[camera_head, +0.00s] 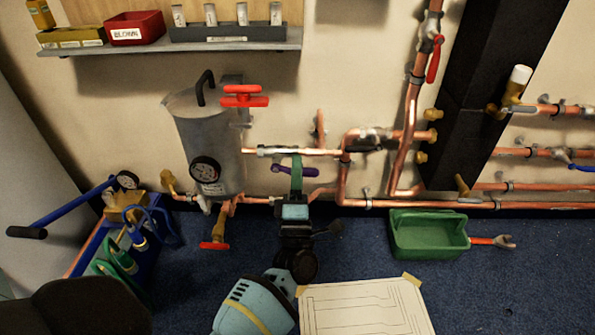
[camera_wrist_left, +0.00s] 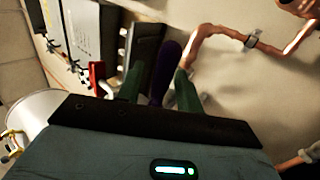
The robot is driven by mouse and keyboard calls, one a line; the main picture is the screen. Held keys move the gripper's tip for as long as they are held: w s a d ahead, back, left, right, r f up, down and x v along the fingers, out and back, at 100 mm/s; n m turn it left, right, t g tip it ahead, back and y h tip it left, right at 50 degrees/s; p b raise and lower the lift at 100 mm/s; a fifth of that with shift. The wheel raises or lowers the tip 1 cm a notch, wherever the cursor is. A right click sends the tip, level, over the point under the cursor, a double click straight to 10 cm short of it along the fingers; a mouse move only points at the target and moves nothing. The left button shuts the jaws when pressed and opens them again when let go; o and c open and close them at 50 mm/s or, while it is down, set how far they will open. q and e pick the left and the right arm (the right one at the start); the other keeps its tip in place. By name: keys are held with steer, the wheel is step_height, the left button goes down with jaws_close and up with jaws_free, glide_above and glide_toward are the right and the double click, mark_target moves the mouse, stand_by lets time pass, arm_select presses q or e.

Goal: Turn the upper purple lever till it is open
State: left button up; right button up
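The purple lever (camera_head: 303,171) lies nearly level across the front of the lower middle pipework, below the upper copper pipe. My left gripper (camera_head: 297,164) reaches up to it from below, and a green finger covers the lever's middle. In the left wrist view the purple lever (camera_wrist_left: 168,60) lies between the two green fingers of my left gripper (camera_wrist_left: 160,82). The fingers are apart, one on each side of it. The right finger looks close to the lever; contact is hard to tell. The valve body behind is partly hidden. My right gripper is not in view.
A grey tank (camera_head: 207,140) with a red handle (camera_head: 245,97) stands left of the lever. Copper pipes (camera_head: 400,204) run along the wall to the right. A green tray (camera_head: 428,240) and a paper drawing (camera_head: 362,307) lie on the floor. A shelf (camera_head: 170,48) hangs above.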

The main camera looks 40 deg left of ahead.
arm_select(q)
steer(key=v, duration=0.7)
steer(key=shift+s+d+f+p, duration=0.2)
steer(key=shift+s+p, duration=0.1)
steer(key=shift+p, duration=0.15)
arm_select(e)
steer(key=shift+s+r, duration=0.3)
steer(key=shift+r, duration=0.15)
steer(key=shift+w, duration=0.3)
